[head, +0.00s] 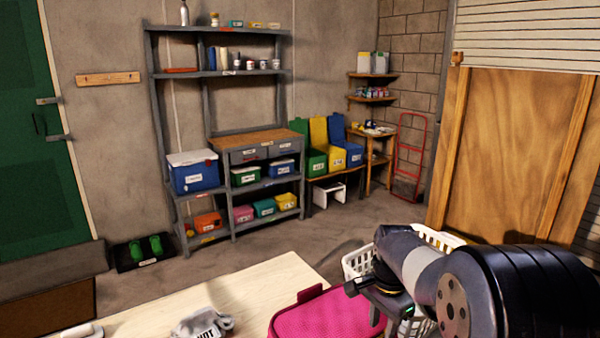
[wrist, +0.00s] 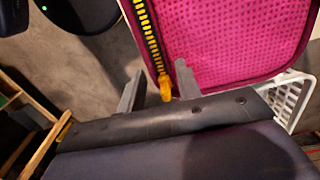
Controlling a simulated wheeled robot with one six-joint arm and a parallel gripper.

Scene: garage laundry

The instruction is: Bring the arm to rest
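My arm reaches in from the right of the head view, with my gripper (head: 368,294) low beside a pink bag (head: 325,318). In the wrist view my gripper (wrist: 158,82) has its two grey fingers spread apart, with nothing clamped between them. The pink mesh face of the bag (wrist: 235,40) fills the upper right there. A yellow zipper (wrist: 152,38) runs along its edge, and its yellow pull (wrist: 165,88) shows between the fingers, apart from both. How far the pull lies from the fingertips in depth I cannot tell.
The pink bag lies on a pale table (head: 240,300) with a grey cloth item (head: 205,323). A white basket (head: 357,263) stands behind my gripper. Shelves (head: 225,135) with bins line the back wall; a wooden panel (head: 505,150) stands at right. Mid-floor is clear.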

